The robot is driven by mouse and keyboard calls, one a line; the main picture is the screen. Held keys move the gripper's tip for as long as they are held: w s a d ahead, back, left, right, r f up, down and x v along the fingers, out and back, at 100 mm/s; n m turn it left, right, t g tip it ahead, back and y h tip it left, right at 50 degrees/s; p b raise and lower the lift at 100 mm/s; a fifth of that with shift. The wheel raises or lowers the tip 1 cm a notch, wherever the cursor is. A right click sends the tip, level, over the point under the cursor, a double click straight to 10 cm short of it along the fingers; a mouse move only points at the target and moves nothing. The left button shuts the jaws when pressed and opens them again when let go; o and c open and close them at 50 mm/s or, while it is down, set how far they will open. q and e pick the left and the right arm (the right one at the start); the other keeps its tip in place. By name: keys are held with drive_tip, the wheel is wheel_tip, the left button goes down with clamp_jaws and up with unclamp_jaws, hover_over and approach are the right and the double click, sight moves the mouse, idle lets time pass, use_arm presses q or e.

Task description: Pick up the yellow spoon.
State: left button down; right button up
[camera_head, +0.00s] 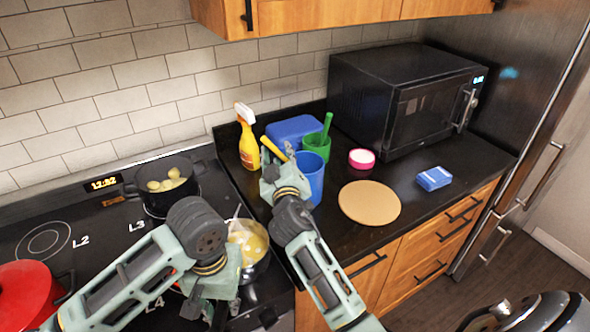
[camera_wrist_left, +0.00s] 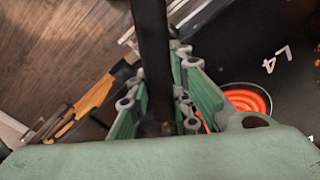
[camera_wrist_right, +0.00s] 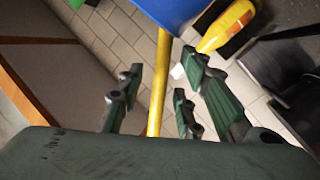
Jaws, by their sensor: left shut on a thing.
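The yellow spoon (camera_head: 275,150) sticks up at a slant from the area of the blue cup (camera_head: 312,178). In the right wrist view its straight yellow handle (camera_wrist_right: 157,85) runs between my right fingers, with a gap on each side. My right gripper (camera_head: 281,172) is open around it, beside the blue cup; the fingertips are partly hidden in the head view. My left gripper (camera_wrist_left: 160,95) is shut on a black handle (camera_wrist_left: 151,45) at the stove's front, apparently that of the pan (camera_head: 248,243) with yellow food.
A yellow spray bottle (camera_head: 248,145) and a blue box (camera_head: 292,130) stand behind my right gripper. A green cup (camera_head: 322,148) stands beside the blue cup. A round board (camera_head: 369,203) lies to the right. A black pot (camera_head: 166,188) and a red pot (camera_head: 28,295) are on the stove.

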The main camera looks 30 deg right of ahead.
drive_tip(key=shift+w, duration=0.1)
clamp_jaws()
idle(0.5)
